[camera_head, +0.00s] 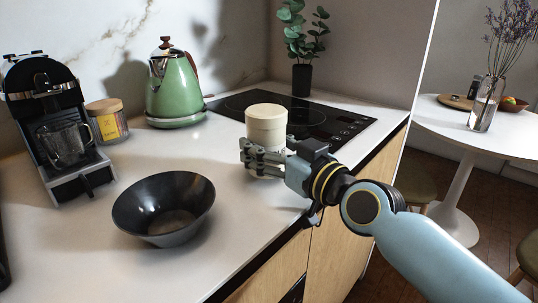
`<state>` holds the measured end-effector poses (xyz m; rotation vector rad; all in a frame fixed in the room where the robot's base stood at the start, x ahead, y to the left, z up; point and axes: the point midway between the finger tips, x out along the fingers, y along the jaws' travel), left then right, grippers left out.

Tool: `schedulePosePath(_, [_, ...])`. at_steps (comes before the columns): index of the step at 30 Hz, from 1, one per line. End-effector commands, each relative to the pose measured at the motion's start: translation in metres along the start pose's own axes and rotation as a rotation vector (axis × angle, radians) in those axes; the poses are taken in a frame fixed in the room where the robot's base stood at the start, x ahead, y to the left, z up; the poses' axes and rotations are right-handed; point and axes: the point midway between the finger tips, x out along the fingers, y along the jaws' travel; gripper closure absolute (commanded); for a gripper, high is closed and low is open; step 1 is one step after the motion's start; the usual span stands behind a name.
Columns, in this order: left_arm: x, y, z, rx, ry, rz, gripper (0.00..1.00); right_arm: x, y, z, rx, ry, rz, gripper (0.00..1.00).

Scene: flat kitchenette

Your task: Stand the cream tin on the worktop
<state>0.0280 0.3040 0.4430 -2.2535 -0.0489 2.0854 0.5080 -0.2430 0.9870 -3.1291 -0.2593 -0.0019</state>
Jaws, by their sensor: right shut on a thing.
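The cream tin (266,121) is a pale, upright cylinder with a lid, near the front edge of the cooktop. My right gripper (264,158) is shut on its lower part, with the fingers hiding much of its base. I cannot tell whether the tin touches the worktop (228,163) or is held just above it. The worktop is a white counter running along the marble wall. My left gripper does not show.
A black bowl (165,205) stands at the front left of the tin. Behind are a green kettle (174,88), a yellow-labelled jar (107,122) and a coffee machine (57,130). Bare worktop lies between bowl and tin.

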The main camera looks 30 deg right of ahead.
Motion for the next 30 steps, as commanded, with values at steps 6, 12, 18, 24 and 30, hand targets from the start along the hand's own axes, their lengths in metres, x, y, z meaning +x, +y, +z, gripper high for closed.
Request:
schedulePosePath(6, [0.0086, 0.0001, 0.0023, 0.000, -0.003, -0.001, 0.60, -0.0022, 0.0002, 0.0136, 0.001, -0.001, 0.001, 0.82])
schedulePosePath(12, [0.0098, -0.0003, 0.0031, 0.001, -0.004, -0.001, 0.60, -0.0025, 0.0002, 0.0147, 0.001, -0.001, 0.001, 0.82])
schedulePosePath(18, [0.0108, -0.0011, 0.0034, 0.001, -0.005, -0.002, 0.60, -0.0028, 0.0002, 0.0167, 0.001, -0.004, 0.000, 0.17])
schedulePosePath(24, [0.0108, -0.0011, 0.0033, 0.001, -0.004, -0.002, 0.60, -0.0028, 0.0002, 0.0167, 0.001, -0.004, 0.000, 0.09])
schedulePosePath(30, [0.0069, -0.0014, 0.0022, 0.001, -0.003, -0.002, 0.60, -0.0029, 0.0002, 0.0129, 0.001, -0.004, 0.001, 0.09])
